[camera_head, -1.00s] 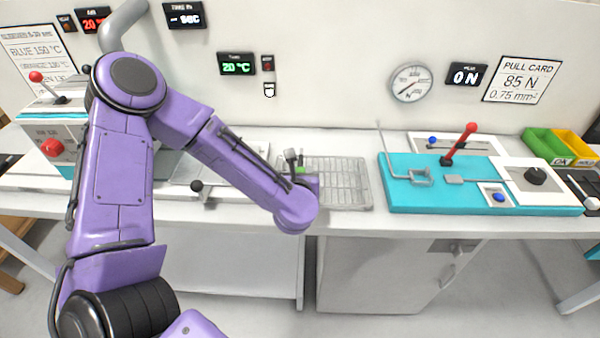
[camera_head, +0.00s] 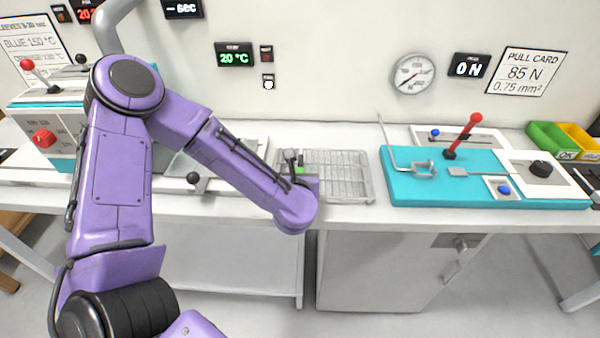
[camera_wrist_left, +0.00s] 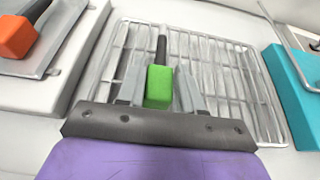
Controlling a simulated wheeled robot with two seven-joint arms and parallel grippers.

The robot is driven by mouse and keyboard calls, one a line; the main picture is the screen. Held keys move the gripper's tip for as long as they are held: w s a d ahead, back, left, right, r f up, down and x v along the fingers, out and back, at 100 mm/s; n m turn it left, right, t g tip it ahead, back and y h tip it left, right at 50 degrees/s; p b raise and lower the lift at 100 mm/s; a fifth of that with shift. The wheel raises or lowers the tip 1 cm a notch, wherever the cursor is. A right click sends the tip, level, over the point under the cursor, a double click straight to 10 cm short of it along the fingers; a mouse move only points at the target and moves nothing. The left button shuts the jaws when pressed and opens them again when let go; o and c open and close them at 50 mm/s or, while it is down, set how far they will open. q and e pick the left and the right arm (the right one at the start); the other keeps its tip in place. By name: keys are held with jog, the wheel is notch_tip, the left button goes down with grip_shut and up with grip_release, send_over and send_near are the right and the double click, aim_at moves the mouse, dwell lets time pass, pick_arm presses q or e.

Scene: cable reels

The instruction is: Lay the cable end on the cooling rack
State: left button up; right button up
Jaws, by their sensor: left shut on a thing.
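The cooling rack (camera_head: 346,178) is a silver wire grid on the bench, right of my left wrist. In the left wrist view the rack (camera_wrist_left: 225,80) fills the middle. My left gripper (camera_head: 295,163) is over the rack's left part, largely hidden behind my purple wrist in the head view. In the left wrist view the gripper (camera_wrist_left: 160,85) is shut on the cable end (camera_wrist_left: 159,87), a green block with a black stub pointing away. The block is over the rack's wires; whether it touches them I cannot tell. My right gripper is not in view.
A turquoise pull tester (camera_head: 440,190) with a red lever stands right of the rack. Left of the rack is a metal plate with an orange block (camera_wrist_left: 16,37). Green and yellow bins (camera_head: 550,138) stand at the far right.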

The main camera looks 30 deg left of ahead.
pick_arm(q)
jog(key=o, duration=1.1)
jog(key=shift+o, duration=0.2)
jog(key=shift+s+d, duration=0.15)
jog(key=shift+s, duration=0.1)
jog(key=v, duration=0.6)
jog(key=shift+r+b, duration=0.2)
jog(key=shift+b, duration=0.1)
jog(key=s+d+r+p, duration=0.2)
jog(key=s+r+p, duration=0.1)
jog(key=r+p, duration=0.9)
jog(key=p, duration=0.4)
